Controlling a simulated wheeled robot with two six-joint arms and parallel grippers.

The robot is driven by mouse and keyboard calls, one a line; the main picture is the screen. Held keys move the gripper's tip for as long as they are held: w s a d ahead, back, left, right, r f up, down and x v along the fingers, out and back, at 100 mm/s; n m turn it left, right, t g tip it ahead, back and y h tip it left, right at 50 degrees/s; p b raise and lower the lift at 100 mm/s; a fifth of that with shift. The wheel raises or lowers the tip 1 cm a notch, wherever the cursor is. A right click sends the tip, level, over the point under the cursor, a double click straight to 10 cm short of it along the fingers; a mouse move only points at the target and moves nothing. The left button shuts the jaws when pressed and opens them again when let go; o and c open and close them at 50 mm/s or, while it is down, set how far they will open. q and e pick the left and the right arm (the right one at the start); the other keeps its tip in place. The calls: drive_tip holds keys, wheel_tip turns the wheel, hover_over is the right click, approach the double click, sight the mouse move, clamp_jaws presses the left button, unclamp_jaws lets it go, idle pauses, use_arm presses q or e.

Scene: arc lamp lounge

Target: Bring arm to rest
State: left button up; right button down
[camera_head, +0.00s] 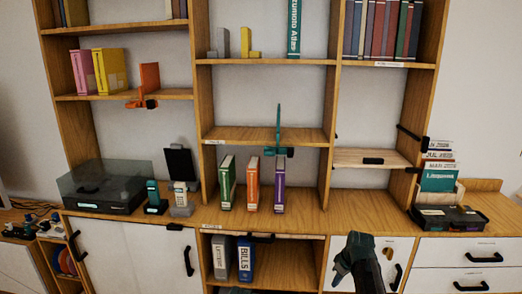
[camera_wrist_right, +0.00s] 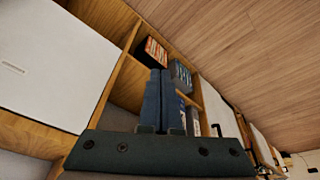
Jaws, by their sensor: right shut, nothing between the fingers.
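My right gripper (camera_head: 352,246) is in the lower middle-right of the head view, its arm coming up from the bottom edge. It is shut with nothing in it and appears in front of the white lower cabinet door (camera_head: 340,268). In the right wrist view a dark bolted part of my gripper (camera_wrist_right: 160,152) runs along the bottom.
A wooden bookcase (camera_head: 264,134) fills the background. Green, orange and purple books (camera_head: 252,186) stand on its counter. White drawers (camera_head: 460,250) are at lower right.

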drive_tip(key=s+a+m+g+h, duration=0.1)
drive_tip(key=s+a+g, duration=0.1)
drive_tip(key=s+a, duration=0.95)
drive_tip(key=s+a+m+g+h, duration=0.1)
drive_tip(key=s+a+m+h, duration=0.1)
drive_tip(key=s+a, duration=0.95)
wheel_tip(320, 180, up, 12)
drive_tip(key=s+d+p, duration=0.2)
drive_tip(key=p, duration=1)
drive_tip(key=shift+d, duration=0.35)
drive_tip(key=c, duration=1.6)
unclamp_jaws()
drive_tip(key=shift+f, duration=0.15)
